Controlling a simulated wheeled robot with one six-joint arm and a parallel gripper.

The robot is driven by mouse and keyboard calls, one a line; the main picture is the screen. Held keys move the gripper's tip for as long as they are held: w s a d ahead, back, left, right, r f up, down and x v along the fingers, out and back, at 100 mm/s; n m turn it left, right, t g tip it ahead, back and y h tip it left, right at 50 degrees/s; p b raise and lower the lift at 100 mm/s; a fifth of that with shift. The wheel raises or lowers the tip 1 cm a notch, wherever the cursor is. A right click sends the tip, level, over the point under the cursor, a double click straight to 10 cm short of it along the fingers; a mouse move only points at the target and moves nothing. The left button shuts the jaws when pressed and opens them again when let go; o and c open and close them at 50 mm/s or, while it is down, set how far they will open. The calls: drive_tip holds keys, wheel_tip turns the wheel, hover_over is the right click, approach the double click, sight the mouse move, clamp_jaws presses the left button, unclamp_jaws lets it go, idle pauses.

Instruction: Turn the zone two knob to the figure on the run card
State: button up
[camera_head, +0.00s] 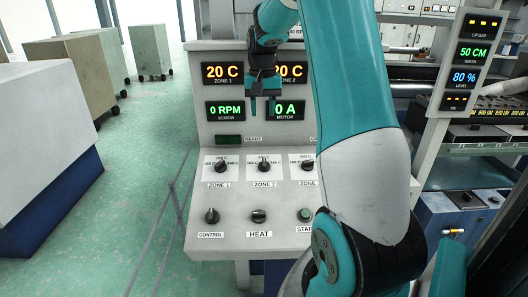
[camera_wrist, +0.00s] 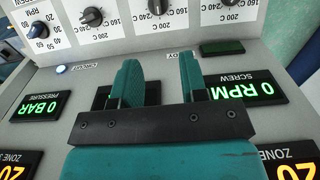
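The zone two knob (camera_head: 264,166) is a black dial on a white scale plate marked in degrees C, above the ZONE 2 label on the sloping panel. Its pointer setting is too small to read surely. In the wrist view, turned upside down, a black knob at the top edge (camera_wrist: 158,5) appears to be the same one. My gripper (camera_head: 262,106) is in front of the upright display panel, above the zone two knob and apart from it. In the wrist view its teal fingers (camera_wrist: 158,65) stand apart with nothing between them. No run card can be made out.
The zone one knob (camera_head: 222,166) is close on the left; the zone three plate (camera_head: 301,166) is partly behind my arm. Below are CONTROL (camera_head: 212,215), HEAT (camera_head: 259,215) and START (camera_head: 304,214) controls. The zone one display (camera_head: 222,73) reads 20 C.

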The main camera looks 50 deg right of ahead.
sight(265, 161)
drive_tip(key=f+p, duration=0.1)
drive_tip(key=f, duration=0.4)
drive_tip(key=f+p, duration=0.1)
drive_tip(key=f, duration=0.5)
drive_tip(key=f+p, duration=0.1)
drive_tip(key=f, duration=0.5)
drive_tip(key=shift+d+f+p, duration=0.2)
drive_tip(key=shift+d+p, duration=0.1)
drive_tip(key=shift+p, duration=0.1)
drive_tip(key=shift+s, duration=0.1)
clamp_jaws()
